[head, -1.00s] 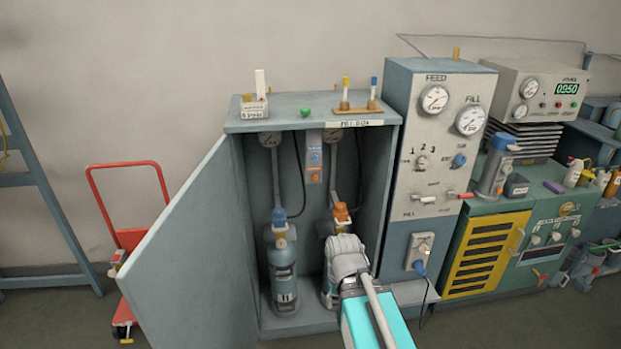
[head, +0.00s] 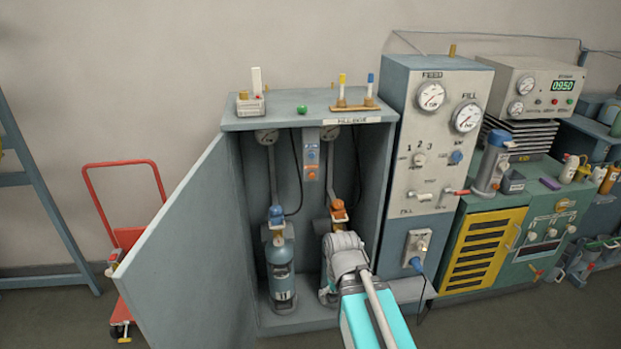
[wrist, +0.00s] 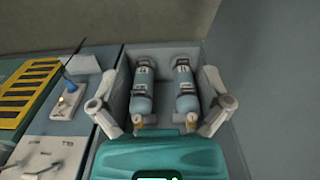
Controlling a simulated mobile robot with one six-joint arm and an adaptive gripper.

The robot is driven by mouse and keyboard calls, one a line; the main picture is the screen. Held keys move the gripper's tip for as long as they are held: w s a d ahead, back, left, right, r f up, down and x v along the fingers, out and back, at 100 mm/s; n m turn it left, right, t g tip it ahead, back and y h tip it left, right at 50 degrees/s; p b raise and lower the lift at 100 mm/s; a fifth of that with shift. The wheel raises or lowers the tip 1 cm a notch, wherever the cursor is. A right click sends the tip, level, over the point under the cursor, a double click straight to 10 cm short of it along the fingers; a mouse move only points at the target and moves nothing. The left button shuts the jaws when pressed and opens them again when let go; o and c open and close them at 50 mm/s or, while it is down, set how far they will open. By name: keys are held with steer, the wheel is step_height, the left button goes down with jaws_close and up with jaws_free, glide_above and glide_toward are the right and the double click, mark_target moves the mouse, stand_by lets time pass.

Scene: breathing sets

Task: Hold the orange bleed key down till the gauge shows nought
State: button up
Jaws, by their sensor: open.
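A small panel on the back wall of the open cabinet carries an orange key (head: 311,175) below a blue key (head: 312,154). Two gauges sit high in the cabinet, a left one (head: 266,136) and a right one (head: 332,131) partly covered by the top edge; their needles are too small to read. My gripper (head: 345,252) is low at the cabinet's right side, below and right of the keys and apart from them, covering part of the right cylinder. In the wrist view its two fingers (wrist: 160,82) are spread wide with nothing between them. The keys are not seen there.
Two cylinders stand in the cabinet, the left one (head: 281,270) and the right one (wrist: 186,92). The cabinet door (head: 185,255) stands open at left. A gauge panel (head: 433,150) adjoins at right. A blue plug with a cable (head: 416,264) hangs low beside my arm.

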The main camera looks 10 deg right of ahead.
jaws_close()
steer(key=shift+d, duration=0.1)
stand_by(1.3)
